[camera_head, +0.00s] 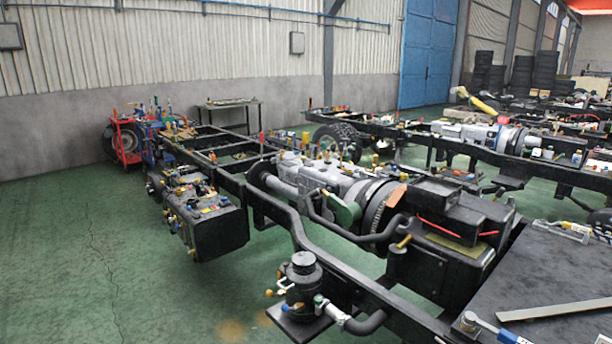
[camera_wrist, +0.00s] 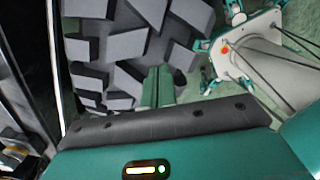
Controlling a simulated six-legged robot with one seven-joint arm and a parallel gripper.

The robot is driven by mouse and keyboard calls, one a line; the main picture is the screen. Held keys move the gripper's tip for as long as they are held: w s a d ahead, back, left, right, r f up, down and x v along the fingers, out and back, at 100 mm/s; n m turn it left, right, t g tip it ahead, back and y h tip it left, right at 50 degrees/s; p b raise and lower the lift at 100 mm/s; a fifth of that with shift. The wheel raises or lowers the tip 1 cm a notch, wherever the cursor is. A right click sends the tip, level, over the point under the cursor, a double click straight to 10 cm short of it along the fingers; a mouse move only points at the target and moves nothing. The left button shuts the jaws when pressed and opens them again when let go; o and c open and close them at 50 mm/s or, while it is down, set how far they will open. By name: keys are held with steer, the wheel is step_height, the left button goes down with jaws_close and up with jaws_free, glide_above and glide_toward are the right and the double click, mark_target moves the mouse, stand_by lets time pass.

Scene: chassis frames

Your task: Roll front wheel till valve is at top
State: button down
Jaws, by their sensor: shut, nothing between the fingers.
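A tyre with thick, blocky grey tread (camera_wrist: 110,48) fills the upper left and middle of the wrist view, very close. I take it for the wheel to be rolled. Only its tread shows; its rim, side face and valve are out of view. My gripper (camera_wrist: 157,86) points at the tread with its green fingers shut together and empty. The fingertips lie over the tread blocks; I cannot tell whether they touch. My gripper does not show in the head view, and I cannot match this tyre to any wheel there.
A chassis frame (camera_head: 305,238) with an engine (camera_head: 330,180) crosses the head view. A second chassis (camera_head: 480,150) stands behind it with a wheel (camera_head: 338,142). Stacked tyres (camera_head: 521,76) stand at the back right. The green floor (camera_head: 70,260) is clear at left.

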steer(key=shift+f, duration=0.65)
steer(key=shift+f, duration=0.1)
steer(key=shift+w+a, duration=0.1)
steer(key=shift+w+a, duration=0.4)
steer(key=shift+w, duration=0.05)
steer(key=shift+w+a, duration=0.1)
steer(key=shift+w, duration=0.05)
stand_by(0.4)
steer(key=shift+w+a, duration=0.4)
steer(key=shift+w+a, duration=0.1)
stand_by(0.3)
steer(key=shift+w+a, duration=0.4)
steer(key=shift+w, duration=0.05)
